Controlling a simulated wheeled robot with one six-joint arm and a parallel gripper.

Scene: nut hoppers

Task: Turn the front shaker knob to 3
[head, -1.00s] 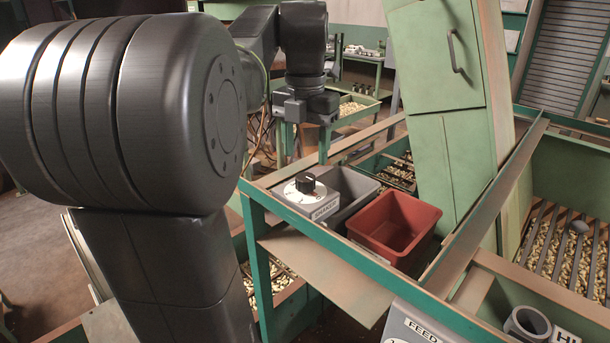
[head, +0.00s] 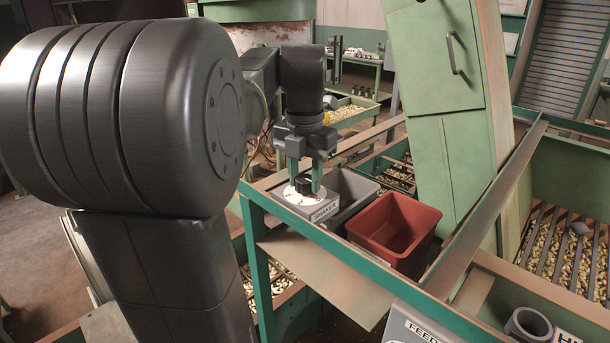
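The shaker knob (head: 304,186) is a small black knob on a round white dial (head: 292,195), set on a grey box with a "SHAKER" label (head: 324,211). The box stands at the left corner of the green-framed hopper. My gripper (head: 305,180) points down over the dial, with its two green fingers apart, one on each side of the knob. I cannot tell whether the fingers touch the knob. The dial's numbers and the knob's pointer are too small or hidden to read.
A grey bin (head: 350,190) and a red bin (head: 394,226) stand right of the dial box. A green cabinet column (head: 450,170) rises behind them. A second box with a "FEED" label (head: 424,332) is at the bottom edge. The green rail (head: 330,243) runs along the front.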

